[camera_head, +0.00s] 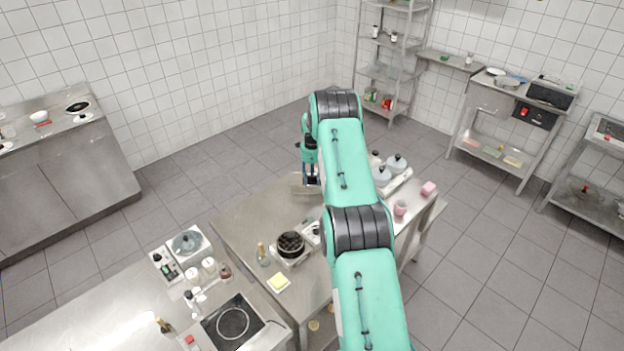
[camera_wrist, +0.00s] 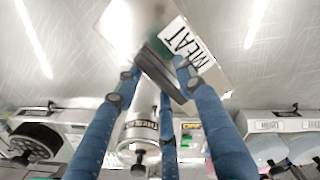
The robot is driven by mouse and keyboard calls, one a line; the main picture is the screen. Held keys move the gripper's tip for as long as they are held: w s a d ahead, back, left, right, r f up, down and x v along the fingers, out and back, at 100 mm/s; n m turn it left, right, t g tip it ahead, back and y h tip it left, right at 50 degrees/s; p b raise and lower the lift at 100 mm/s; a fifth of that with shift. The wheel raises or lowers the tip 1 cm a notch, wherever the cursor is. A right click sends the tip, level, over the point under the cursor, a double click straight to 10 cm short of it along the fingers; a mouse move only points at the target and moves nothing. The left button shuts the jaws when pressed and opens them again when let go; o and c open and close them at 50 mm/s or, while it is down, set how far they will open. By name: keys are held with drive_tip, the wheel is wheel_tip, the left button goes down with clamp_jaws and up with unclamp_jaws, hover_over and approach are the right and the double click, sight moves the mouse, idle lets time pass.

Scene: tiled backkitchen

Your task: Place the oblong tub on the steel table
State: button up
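A steel-coloured tub (camera_head: 301,190) shows beneath my gripper at the far part of the steel table (camera_head: 250,225) in the head view. In the wrist view a pale container with a white label reading MEAT (camera_wrist: 188,43) lies just beyond my fingertips; it looks like the same tub. My gripper (camera_head: 311,180) points down at it. Its blue fingers (camera_wrist: 157,72) reach to a dark bar at the tub's near side. Whether they grip this bar or only stand around it cannot be told. The arm hides part of the table, and contact between tub and tabletop is unclear.
A dark round pan (camera_head: 291,243), a bottle (camera_head: 263,255) and a yellow block (camera_head: 278,282) stand on the table's near part. Lidded pots (camera_head: 382,175) and pink cups (camera_head: 400,208) stand right of the arm. The table's left part is bare.

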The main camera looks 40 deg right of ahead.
drive_tip(key=shift+r, duration=0.15)
wheel_tip(320, 180, up, 12)
drive_tip(key=b, duration=0.1)
idle(0.7)
idle(0.4)
